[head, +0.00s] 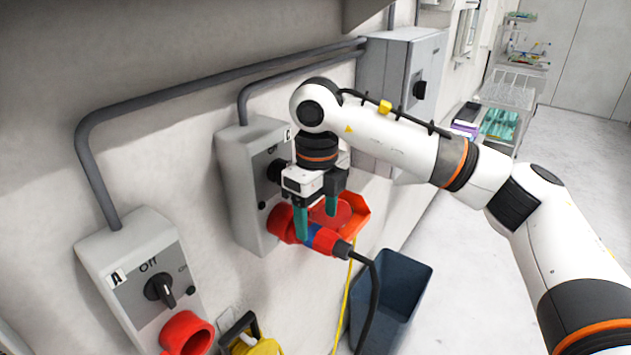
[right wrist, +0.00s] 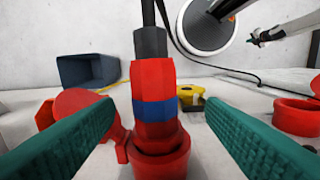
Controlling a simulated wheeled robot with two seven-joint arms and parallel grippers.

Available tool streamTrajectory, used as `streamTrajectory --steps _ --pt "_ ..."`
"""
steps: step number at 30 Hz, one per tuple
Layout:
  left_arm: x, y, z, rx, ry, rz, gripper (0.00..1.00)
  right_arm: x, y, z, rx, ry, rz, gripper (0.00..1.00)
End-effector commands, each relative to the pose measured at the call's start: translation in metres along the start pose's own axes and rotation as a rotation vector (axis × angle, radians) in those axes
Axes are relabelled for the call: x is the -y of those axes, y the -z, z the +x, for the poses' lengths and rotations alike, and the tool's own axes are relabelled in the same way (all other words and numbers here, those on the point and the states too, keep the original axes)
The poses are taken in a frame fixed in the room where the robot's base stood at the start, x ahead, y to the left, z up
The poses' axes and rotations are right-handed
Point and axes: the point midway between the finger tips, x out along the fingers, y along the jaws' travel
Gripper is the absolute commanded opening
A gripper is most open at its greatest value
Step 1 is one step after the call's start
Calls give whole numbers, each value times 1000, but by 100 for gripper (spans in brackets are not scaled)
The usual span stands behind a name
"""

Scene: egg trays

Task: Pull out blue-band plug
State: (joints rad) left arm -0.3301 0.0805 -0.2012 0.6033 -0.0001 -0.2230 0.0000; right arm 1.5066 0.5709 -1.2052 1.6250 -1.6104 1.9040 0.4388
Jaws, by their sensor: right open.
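The red plug with a blue band (head: 318,238) sits in the red socket (head: 281,224) on the lower part of the middle grey switch box (head: 236,181). A black cable leaves its outer end. In the right wrist view the blue band (right wrist: 155,109) faces me, with the socket (right wrist: 160,160) below. My right gripper (head: 318,223) is open, its green fingers on either side of the plug, with visible gaps in the wrist view. A dark, small arm end, apparently my left gripper (right wrist: 256,39), shows far off in the wrist view; its jaws are too small to read.
A red flap (head: 355,215) stands open beside the socket. A blue-grey bin (head: 405,290) is below right. Floor at right is clear.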

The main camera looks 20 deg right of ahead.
Motion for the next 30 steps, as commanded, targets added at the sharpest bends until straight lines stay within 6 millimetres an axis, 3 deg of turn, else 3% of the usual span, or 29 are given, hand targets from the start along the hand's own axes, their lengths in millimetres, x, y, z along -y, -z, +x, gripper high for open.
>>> streamTrajectory --steps 2,6,10,14,21,30 --pt "-1 -5 -8 6 -1 0 0 0 -1 13 5 2 -1 64" --pt "-5 -33 -13 49 -6 0 0 0 0 33 4 1 -1 64" --pt "-8 -53 -17 80 -10 0 0 0 0 45 2 1 -1 64" --pt "-8 -50 -17 74 -10 0 0 0 0 50 0 1 -1 64" --pt "-4 -26 -16 38 -5 -1 0 0 0 51 0 1 -2 64" --pt "-5 -29 -16 42 -6 -1 0 0 0 50 0 1 -2 15"
